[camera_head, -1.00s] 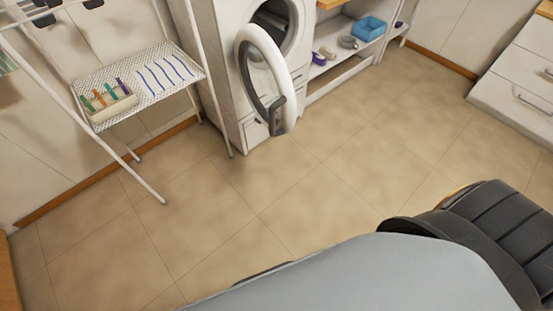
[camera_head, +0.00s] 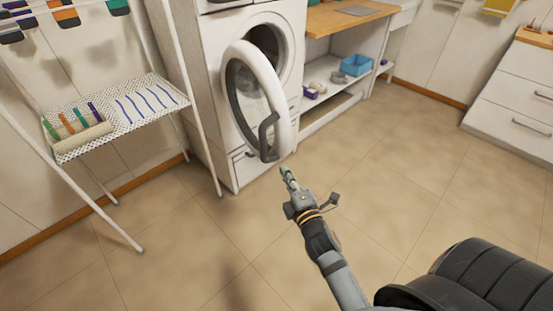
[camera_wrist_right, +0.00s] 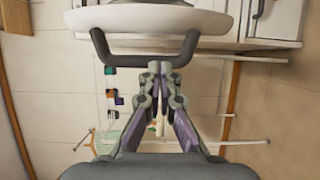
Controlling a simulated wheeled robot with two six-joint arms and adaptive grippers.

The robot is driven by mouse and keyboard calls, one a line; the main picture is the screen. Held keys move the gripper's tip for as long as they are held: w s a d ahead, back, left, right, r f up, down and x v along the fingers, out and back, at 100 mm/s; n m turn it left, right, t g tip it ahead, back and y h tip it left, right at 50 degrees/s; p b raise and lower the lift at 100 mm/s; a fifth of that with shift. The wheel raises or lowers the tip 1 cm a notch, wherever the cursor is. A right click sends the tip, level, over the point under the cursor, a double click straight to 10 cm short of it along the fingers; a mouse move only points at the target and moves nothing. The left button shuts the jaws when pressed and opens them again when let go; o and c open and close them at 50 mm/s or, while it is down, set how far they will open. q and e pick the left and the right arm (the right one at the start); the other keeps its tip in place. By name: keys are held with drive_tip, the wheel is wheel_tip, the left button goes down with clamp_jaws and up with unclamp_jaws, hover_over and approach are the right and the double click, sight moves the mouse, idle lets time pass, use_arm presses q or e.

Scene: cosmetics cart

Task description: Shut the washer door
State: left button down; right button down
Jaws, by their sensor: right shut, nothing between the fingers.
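The white washer (camera_head: 262,50) stands at the back, upper middle of the head view. Its round door (camera_head: 236,92) is wide open, with a white rim, glass middle and a dark grey handle (camera_head: 268,137). My right gripper (camera_head: 286,172) is shut and empty, in front of and just below the door in the head view. In the right wrist view, the shut fingertips (camera_wrist_right: 160,68) appear by the dark door handle (camera_wrist_right: 100,44), under the white door rim (camera_wrist_right: 150,18); I cannot tell whether they touch it. My left gripper is not in view.
A drying rack (camera_head: 206,150) with a mesh shelf (camera_head: 135,112) stands left of the washer. A shelf unit with a blue bin (camera_head: 355,65) is to the right. White drawers (camera_head: 515,95) stand at the far right. The tiled floor (camera_head: 390,170) between is clear.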

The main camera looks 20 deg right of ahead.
sight(275, 151)
drive_tip(key=w, duration=1)
drive_tip(key=shift+d, duration=0.35)
drive_tip(key=shift+p, duration=0.4)
